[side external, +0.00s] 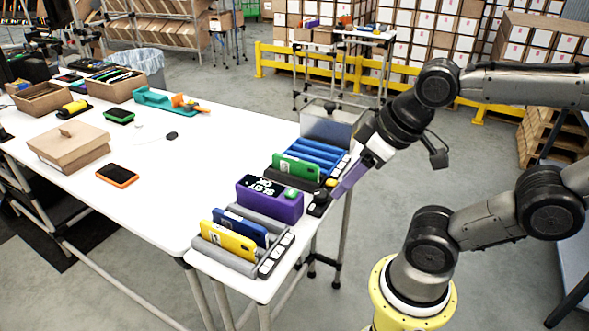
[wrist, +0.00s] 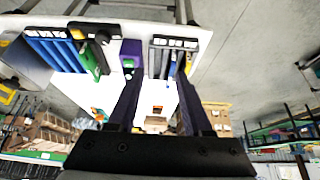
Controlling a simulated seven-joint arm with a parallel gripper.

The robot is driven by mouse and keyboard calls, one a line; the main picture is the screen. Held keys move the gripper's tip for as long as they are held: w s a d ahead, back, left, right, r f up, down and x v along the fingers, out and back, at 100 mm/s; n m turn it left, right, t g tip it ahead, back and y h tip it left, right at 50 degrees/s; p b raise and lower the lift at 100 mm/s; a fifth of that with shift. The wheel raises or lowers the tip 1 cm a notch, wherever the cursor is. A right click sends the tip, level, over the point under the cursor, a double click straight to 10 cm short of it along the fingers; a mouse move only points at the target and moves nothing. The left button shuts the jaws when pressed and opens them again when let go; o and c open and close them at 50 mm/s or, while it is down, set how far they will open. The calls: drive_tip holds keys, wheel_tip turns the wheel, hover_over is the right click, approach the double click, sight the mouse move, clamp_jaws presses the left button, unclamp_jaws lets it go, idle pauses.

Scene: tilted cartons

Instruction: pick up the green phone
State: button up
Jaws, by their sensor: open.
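In the wrist view the green phone (wrist: 91,62) shows left of centre, as a thin green strip beside the blue dividers. My gripper (side external: 332,194) is near the table's right edge, beside the purple box and the rack, apart from the phone. In the wrist view my gripper (wrist: 158,84) has its two dark fingers spread, with nothing held between them. The phone's lower part is hidden in the rack.
A purple box (side external: 270,201) stands between the racks. The nearer grey rack (side external: 222,261) holds a blue phone (side external: 240,227) and a yellow phone (side external: 228,242). An orange-edged phone (side external: 118,175) and a cardboard box (side external: 68,146) lie farther left. The table's middle is mostly clear.

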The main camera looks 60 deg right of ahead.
drive_tip(key=shift+o, duration=0.3)
drive_tip(key=w+r+n, duration=0.4)
drive_tip(key=w, duration=0.3)
drive_tip(key=m+g, duration=0.1)
drive_tip(key=m, duration=0.3)
hover_over(296, 159)
drive_tip(key=s, duration=0.5)
wheel_tip(296, 159, down, 9)
drive_tip(key=x, duration=1.3)
drive_tip(key=shift+a, duration=0.1)
drive_tip(key=shift+r, duration=0.1)
clamp_jaws()
